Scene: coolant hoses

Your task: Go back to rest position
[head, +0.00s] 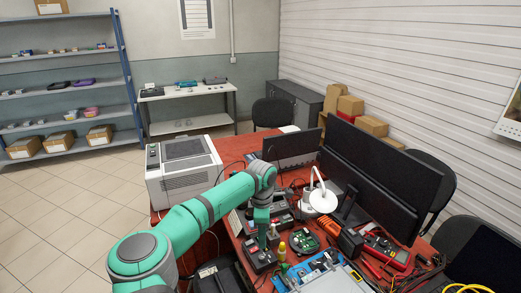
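My teal and grey arm reaches from the bottom left over the red desk (196,127). Its wrist bends downward above the middle of the desk. My gripper (263,232) points down among small devices near the desk's front edge. Its fingers are small and dark against the clutter, so I cannot tell whether they are open or shut, or whether they hold anything. I cannot make out any coolant hoses clearly.
A white box-shaped unit (183,168) stands left of my wrist. A green circuit board (303,241), a white lamp (320,200), a multimeter (387,250) and large dark monitors (375,175) crowd the right. The tiled floor (65,205) at left is clear.

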